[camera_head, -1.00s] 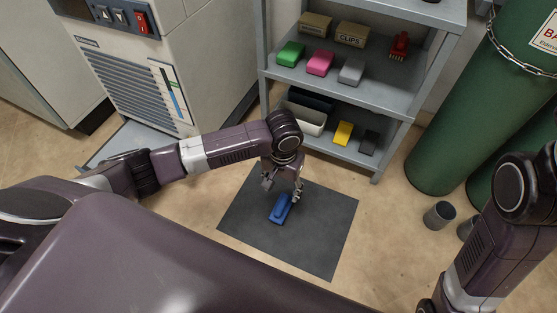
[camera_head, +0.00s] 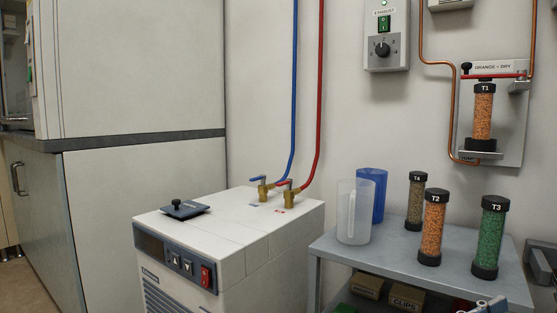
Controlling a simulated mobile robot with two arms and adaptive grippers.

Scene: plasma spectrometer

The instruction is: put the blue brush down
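The blue brush is not in view, and neither is the dark mat it lay beside my gripper on. The view now faces the wall and the tops of the furniture. My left gripper is not in view. A small silvery metal piece (camera_head: 487,304) shows at the bottom edge, right of centre. It may be a fingertip of my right gripper, but too little shows to tell whether that gripper is open or shut.
A white chiller (camera_head: 255,235) with blue and red hoses stands left of a grey shelf unit (camera_head: 385,258). On its top are a clear jug (camera_head: 354,212), a blue jug (camera_head: 373,192) and tubes T2 (camera_head: 432,230), T3 (camera_head: 489,240) and T4 (camera_head: 416,203). Tube T1 (camera_head: 481,115) hangs on the wall.

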